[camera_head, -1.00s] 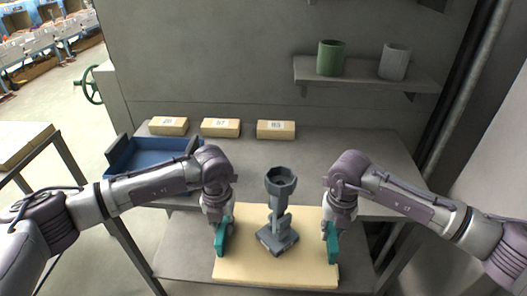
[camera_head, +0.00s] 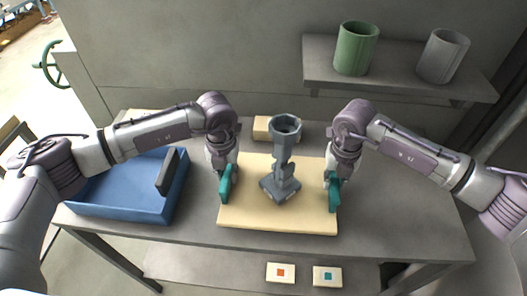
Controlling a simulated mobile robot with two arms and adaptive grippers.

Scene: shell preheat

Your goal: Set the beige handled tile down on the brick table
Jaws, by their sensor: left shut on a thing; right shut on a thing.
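The beige tile (camera_head: 245,212) is level, over the front middle of the grey brick table (camera_head: 400,215). I cannot tell whether it touches the tabletop. A dark grey stand with a cup-shaped top (camera_head: 283,160) is upright on the tile. My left gripper (camera_head: 226,184) is shut on the teal handle at the tile's left side. My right gripper (camera_head: 333,190) is shut on the teal handle at its right side. The fingertips are partly hidden by the handles.
A blue tray (camera_head: 115,208) is on the table's left. A beige brick (camera_head: 261,128) shows behind the tile. A shelf (camera_head: 400,85) above holds a green cup (camera_head: 356,48) and a grey cup (camera_head: 441,55). Two marked tiles lie on the lower shelf. The table's right is clear.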

